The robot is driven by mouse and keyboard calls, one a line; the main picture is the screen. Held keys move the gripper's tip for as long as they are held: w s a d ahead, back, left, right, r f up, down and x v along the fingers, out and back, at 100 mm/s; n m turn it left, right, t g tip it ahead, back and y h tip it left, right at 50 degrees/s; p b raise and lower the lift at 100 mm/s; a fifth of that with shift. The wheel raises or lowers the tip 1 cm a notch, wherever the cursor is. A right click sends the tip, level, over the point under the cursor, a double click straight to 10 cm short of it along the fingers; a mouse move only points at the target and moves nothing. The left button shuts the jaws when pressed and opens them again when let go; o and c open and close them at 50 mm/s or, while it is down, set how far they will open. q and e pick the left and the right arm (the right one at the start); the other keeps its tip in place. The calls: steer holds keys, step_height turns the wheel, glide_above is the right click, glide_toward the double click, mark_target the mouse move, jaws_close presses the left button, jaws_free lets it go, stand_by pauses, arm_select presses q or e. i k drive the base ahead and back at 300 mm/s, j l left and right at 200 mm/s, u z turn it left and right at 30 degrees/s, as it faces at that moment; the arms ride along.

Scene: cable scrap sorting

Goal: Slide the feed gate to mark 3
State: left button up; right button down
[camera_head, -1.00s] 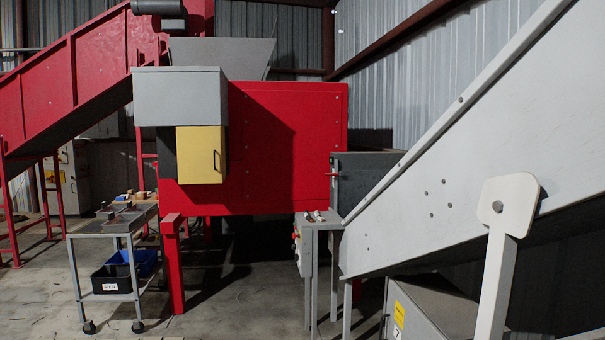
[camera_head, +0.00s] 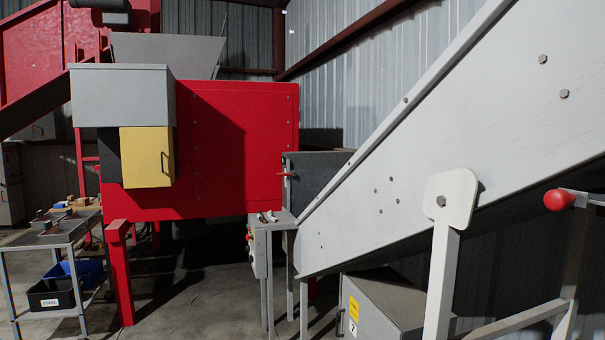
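A red ball knob (camera_head: 559,199) on a grey bar is at the right edge, beside the grey conveyor (camera_head: 470,130). A small red handle (camera_head: 285,174) sticks out at the left end of a dark grey box (camera_head: 318,172) between the red machine (camera_head: 238,150) and the conveyor. I cannot tell which of these, if either, belongs to the feed gate. No mark numbers for a gate can be read. Neither of my grippers is in view.
A stand with switches (camera_head: 262,245) is below the dark grey box. A grey cabinet (camera_head: 380,302) with a yellow label is under the conveyor. A cart (camera_head: 45,236) with bins is at the left. Bare floor (camera_head: 170,310) lies in front of the machine.

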mark_target(305, 185)
steer(key=i+j+u, duration=0.35)
steer(key=i, duration=0.7)
steer(key=i+u, duration=0.3)
steer(key=i, duration=0.75)
steer(key=i+z, duration=0.25)
steer(key=i, duration=0.2)
steer(key=i+j+z, duration=0.2)
steer(key=i, duration=0.25)
steer(key=i+j+z, duration=0.25)
steer(key=i, duration=0.15)
steer(key=i+j+z, duration=0.25)
steer(key=i, duration=0.2)
